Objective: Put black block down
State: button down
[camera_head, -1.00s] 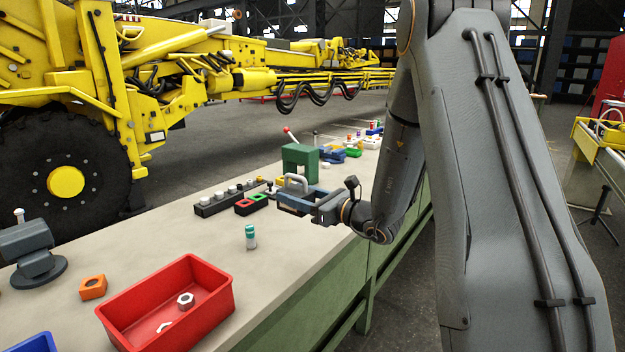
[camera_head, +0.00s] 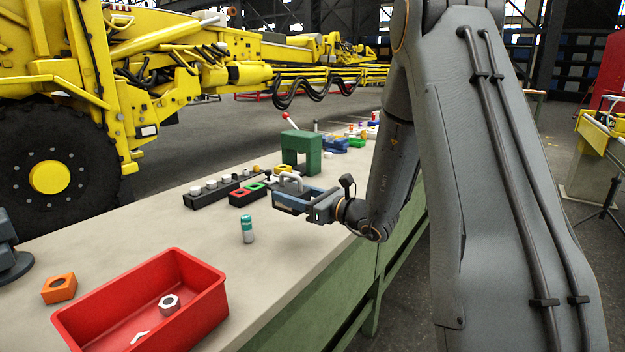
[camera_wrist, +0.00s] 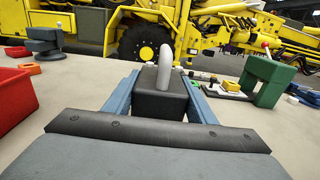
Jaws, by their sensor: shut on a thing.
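My gripper (camera_head: 283,199) is over the workbench near its right edge, in front of the green press. In the wrist view, its two blue fingers (camera_wrist: 160,95) are shut on the black block (camera_wrist: 158,103), one on each side. The block is upright, with a pale grey looped handle (camera_wrist: 166,66) on top. In the head view the fingers mostly hide the block, and its handle (camera_head: 291,181) shows above them. I cannot tell whether the block's underside touches the bench.
The bench (camera_head: 190,235) is clear around a teal-and-white cylinder (camera_head: 247,229). A red bin (camera_head: 142,305) holding a nut stands at front left, near an orange block (camera_head: 59,288). A dark strip with white knobs (camera_head: 213,191) and the green press (camera_head: 301,150) stand behind my gripper.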

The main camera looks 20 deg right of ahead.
jog(key=shift+w+f+p, duration=0.1)
jog(key=shift+f+p, duration=0.3)
jog(key=shift+f, duration=4.3)
jog(key=shift+f, duration=0.1)
jog(key=c, duration=0.8)
grip_release()
jog(key=shift+f, duration=0.25)
jog(key=shift+s+r, duration=0.1)
jog(key=shift+s, duration=0.1)
